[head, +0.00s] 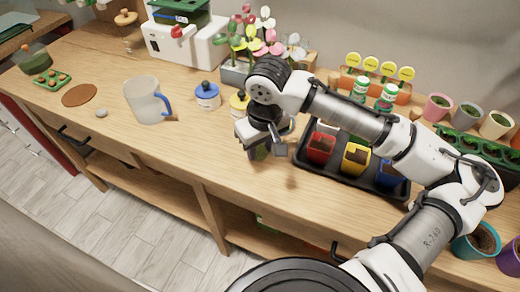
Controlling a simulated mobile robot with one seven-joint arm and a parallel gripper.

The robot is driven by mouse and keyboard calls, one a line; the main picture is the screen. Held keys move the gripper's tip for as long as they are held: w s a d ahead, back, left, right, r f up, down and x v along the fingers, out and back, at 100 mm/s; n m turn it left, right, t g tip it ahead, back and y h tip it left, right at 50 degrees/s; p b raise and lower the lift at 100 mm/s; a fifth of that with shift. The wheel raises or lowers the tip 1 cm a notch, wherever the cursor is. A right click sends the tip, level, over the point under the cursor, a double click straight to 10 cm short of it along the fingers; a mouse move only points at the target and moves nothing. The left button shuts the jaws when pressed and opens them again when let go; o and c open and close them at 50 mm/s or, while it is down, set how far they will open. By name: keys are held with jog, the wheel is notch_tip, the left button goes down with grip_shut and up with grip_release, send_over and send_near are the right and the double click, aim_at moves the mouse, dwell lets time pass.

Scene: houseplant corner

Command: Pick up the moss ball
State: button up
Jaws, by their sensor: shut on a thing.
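My gripper (263,147) is over the front middle of the wooden bench, left of the black tray. It is shut on a small dark green thing (258,152), which I take to be the moss ball. Most of it is hidden by the fingers and wrist, so its full shape does not show. A soft shadow on the bench lies to the right of and below the gripper, and the held thing seems to be above the wood.
The black tray (399,192) holds red, yellow and blue pots. A clear jug (146,102) with a blue handle, a grey stone (101,113) and a brown round mat (79,95) are to the left. Potted flowers (237,73) stand behind. The bench's front left is clear.

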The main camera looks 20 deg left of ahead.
aim_at(261, 147)
jog(key=shift+r, duration=0.1)
notch_tip(261, 147, up, 20)
jog(key=shift+b, duration=0.35)
jog(key=o, duration=0.3)
jog(key=shift+c, duration=1)
